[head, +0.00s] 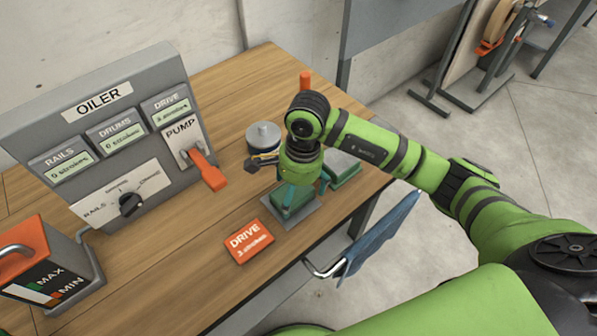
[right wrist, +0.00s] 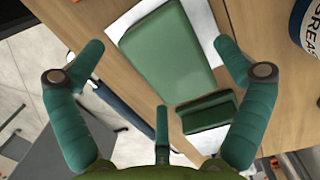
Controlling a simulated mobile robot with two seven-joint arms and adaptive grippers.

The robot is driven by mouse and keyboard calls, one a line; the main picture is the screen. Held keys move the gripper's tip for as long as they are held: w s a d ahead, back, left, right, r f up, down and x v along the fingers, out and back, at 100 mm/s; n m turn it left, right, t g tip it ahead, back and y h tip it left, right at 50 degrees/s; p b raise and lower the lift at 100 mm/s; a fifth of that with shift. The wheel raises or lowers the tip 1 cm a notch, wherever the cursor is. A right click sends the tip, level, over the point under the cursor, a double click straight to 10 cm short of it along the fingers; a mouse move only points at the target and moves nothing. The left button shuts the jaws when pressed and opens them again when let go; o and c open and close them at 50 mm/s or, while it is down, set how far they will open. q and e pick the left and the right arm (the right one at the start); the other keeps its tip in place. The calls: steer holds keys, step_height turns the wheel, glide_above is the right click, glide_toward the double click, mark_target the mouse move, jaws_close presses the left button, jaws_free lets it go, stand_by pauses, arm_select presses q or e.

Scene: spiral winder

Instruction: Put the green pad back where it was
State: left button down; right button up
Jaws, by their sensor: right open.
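A green pad (head: 291,204) with a raised ridge lies on a pale grey plate (head: 292,222) near the front edge of the bench. It also shows in the right wrist view (right wrist: 207,112). A second green pad (head: 345,167) lies on its own pale plate to the right. It looks larger in the right wrist view (right wrist: 170,55). My right gripper (head: 305,188) points down over the first pad and partly hides it. Its fingers are spread and nothing is held. I cannot tell whether a finger touches a pad. My left gripper is not in view.
A grease tin (head: 263,138) stands behind the gripper. An orange DRIVE card (head: 249,241) lies to its front left. The grey oiler panel (head: 105,130) with its orange pump lever (head: 208,170) is at the left. A blue cloth (head: 380,235) hangs by the bench edge.

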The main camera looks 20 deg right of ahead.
mark_target(300, 191)
step_height(300, 191, up, 11)
steer(key=d+b, duration=0.1)
steer(key=b, duration=0.1)
steer(key=shift+w+d+f+b, duration=0.15)
steer(key=shift+w+b, duration=0.05)
steer(key=shift+b, duration=0.15)
